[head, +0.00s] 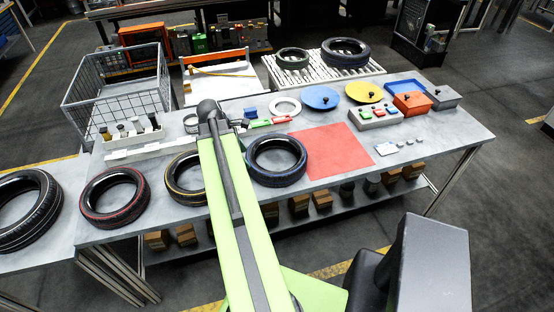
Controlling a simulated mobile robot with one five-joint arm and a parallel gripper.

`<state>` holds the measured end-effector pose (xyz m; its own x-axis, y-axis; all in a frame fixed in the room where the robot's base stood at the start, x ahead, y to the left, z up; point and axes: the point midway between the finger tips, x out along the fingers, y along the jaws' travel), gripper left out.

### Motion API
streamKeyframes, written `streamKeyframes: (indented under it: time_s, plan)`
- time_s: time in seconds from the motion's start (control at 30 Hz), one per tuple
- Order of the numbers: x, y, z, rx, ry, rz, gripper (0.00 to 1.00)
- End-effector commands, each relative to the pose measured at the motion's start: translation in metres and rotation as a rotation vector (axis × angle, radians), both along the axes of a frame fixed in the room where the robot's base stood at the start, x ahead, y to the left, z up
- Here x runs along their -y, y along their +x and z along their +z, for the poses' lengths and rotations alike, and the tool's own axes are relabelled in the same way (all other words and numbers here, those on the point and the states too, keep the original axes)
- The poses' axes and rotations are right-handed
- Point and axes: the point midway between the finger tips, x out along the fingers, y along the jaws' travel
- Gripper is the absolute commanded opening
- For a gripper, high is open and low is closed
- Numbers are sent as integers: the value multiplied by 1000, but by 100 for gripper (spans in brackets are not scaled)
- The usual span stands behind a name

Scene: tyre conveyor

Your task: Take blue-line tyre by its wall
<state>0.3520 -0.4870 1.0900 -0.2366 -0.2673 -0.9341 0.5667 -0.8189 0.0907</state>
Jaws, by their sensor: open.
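A black tyre with a thin bluish line (277,160) lies flat on the grey table, just right of my arm; it looks like the blue-line tyre. Its open centre shows the table top. My green arm reaches forward over the table, left of this tyre. My gripper (239,123) shows only as small dark parts at the arm's far end, beyond the tyre and apart from it. It is open, with no held thing visible. Most of it is hidden behind the arm.
A yellow-line tyre (186,178) is partly behind my arm. A red-line tyre (115,198) and a larger tyre (28,208) lie further left. A red mat (326,151) is right of the blue-line tyre. A wire basket (118,90) and white roller rack (318,68) stand behind.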

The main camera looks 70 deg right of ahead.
Motion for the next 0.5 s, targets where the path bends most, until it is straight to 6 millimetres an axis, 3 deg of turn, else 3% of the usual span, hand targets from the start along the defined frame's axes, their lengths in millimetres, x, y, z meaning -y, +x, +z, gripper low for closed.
streamKeyframes:
  time_s: [0.03,0.1,0.17,0.37,0.5]
  plan:
    - [19,-28,2,-35,7,16,62]
    - [34,-55,3,-74,20,47,62]
    - [41,-69,4,-96,27,64,62]
    - [46,-78,2,-109,34,80,62]
    - [49,-82,-15,-109,33,77,62]
